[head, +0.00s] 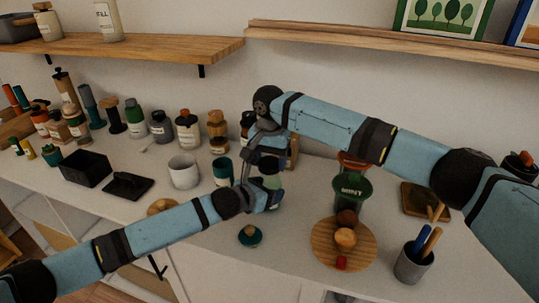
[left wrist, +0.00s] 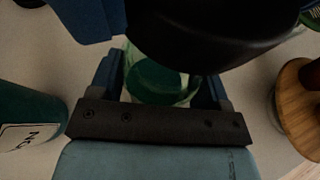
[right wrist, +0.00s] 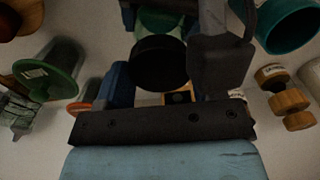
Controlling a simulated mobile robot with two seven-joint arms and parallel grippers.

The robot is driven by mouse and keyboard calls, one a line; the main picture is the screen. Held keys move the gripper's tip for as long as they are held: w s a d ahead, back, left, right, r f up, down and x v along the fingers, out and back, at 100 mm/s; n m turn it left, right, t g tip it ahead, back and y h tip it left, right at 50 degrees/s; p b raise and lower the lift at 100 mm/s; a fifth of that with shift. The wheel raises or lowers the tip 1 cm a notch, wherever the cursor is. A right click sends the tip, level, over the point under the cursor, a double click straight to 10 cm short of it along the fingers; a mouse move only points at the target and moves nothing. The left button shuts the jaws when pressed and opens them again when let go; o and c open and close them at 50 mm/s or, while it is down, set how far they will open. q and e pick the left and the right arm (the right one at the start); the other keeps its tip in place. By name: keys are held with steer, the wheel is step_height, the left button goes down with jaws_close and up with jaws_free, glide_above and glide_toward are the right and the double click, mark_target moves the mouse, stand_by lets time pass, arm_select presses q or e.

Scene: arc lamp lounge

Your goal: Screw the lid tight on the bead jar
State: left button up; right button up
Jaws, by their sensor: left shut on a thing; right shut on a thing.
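The bead jar (head: 271,182) is clear with green contents and stands on the counter, partly hidden by my grippers. In the left wrist view its green inside (left wrist: 155,82) shows between the fingers of my left gripper (head: 267,198), which is shut on the jar low down from the front. My right gripper (head: 263,160) comes from above and is shut on the round black lid (right wrist: 158,62). The lid is over the jar in the right wrist view. I cannot tell whether it sits flush on the rim.
A green MINT container (head: 350,190) and a round wooden board (head: 325,252) are to the right. A teal knobbed lid (head: 249,236) lies in front. Several bottles line the wall.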

stand_by(0.5)
steer(key=shift+f, duration=0.85)
